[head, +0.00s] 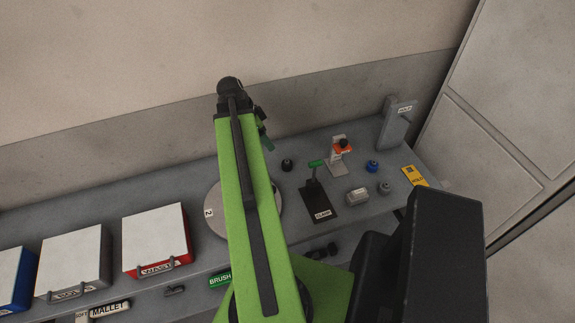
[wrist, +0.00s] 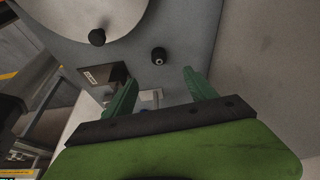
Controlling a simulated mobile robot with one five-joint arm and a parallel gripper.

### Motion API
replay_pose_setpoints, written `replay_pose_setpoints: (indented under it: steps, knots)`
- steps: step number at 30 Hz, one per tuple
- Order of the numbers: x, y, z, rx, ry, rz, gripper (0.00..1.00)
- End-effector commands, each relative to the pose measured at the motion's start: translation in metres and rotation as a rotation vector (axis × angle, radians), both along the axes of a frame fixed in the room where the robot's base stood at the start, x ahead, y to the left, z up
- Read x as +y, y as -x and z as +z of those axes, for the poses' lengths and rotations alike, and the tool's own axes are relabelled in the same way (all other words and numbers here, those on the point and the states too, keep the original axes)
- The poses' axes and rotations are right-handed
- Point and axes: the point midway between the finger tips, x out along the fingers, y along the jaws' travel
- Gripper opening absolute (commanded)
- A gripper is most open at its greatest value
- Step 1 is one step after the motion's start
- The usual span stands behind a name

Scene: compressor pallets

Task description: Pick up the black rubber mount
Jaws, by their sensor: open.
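The black rubber mount (head: 287,164) is a small dark cylinder standing on the grey bench, right of the round plate. In the wrist view the mount (wrist: 158,57) shows a light centre and lies beyond the fingertips, roughly between their lines. My gripper (wrist: 160,80) has two green fingers spread apart with nothing between them. In the head view my gripper (head: 266,140) is partly hidden behind my arm, above and left of the mount. The fingers appear apart from the mount.
A round plate (head: 214,212) with a black knob (wrist: 97,37) stands beside the mount. A black clamp stand (head: 320,203), an orange-topped fixture (head: 337,157), a blue mount (head: 372,166) and a grey mount (head: 384,187) are to the right. The wall (head: 300,107) runs behind.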

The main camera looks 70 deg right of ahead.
Motion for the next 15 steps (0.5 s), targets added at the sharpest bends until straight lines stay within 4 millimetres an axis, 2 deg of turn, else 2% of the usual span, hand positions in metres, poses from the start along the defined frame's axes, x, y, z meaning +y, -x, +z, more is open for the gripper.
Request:
replay_pose_setpoints:
  steps: [1,3,8,11,15]
  knots:
    - [-0.006,0.011,0.001,-0.001,0.011,-0.044,0.65]
    - [-0.010,0.019,0.001,-0.002,0.020,-0.076,0.65]
    - [-0.011,0.020,-0.003,-0.003,0.023,-0.083,0.65]
    - [-0.013,0.023,-0.015,-0.003,0.023,-0.082,0.65]
    - [-0.020,0.030,-0.044,-0.003,0.023,-0.083,0.65]
